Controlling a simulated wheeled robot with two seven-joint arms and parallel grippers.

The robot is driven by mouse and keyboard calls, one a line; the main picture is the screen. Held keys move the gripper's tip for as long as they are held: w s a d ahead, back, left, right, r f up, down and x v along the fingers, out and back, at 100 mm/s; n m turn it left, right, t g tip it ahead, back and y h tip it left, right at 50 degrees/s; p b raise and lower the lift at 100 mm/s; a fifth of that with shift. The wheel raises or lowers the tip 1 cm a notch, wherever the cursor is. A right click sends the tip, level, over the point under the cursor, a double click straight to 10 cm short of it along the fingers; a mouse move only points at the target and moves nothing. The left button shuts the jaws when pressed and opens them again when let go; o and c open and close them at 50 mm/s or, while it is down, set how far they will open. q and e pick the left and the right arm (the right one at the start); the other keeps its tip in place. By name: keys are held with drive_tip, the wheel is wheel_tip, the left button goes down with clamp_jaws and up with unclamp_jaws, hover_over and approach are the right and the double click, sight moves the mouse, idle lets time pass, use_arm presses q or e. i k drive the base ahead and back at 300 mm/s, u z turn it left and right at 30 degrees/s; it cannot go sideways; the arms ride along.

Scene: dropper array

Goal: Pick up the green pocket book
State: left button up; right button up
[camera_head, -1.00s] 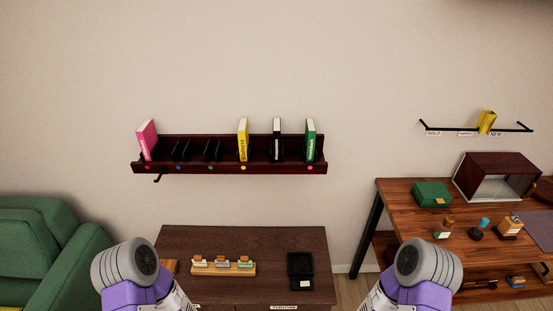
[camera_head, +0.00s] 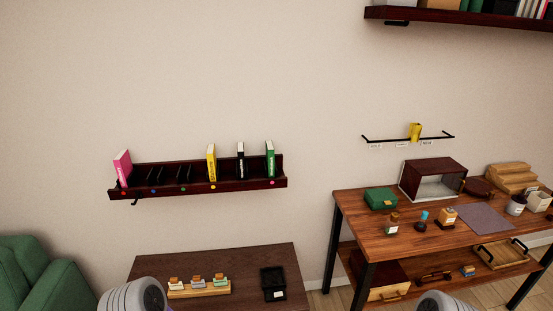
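The green pocket book (camera_head: 270,161) stands upright at the right end of the dark red wall rack (camera_head: 240,187). A black book (camera_head: 240,161) and a yellow book (camera_head: 211,163) stand to its left. A pink book (camera_head: 122,168) leans at the rack's left end. Coloured dots run along the rack's front edge. Only parts of my two arms show at the bottom edge, well below and in front of the rack. Neither gripper's fingers are in view.
A dark brown table (camera_head: 250,262) stands below the rack, with a wooden stamp stand (camera_head: 200,291) and a black box (camera_head: 273,283). A wooden workbench (camera_head: 350,206) with several items is at right. A high shelf (camera_head: 440,15) is at upper right. A green armchair (camera_head: 60,288) is at lower left.

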sight(270, 150)
drive_tip(key=z, duration=0.5)
drive_tip(key=i, duration=0.85)
drive_tip(key=u, duration=0.55)
drive_tip(key=i, duration=0.8)
drive_tip(key=u, duration=0.8)
drive_tip(key=k, duration=0.5)
drive_tip(key=u, duration=1)
drive_tip(key=k, duration=0.75)
drive_tip(key=z, duration=1.15)
drive_tip(key=i, duration=0.45)
drive_tip(key=u, duration=0.2)
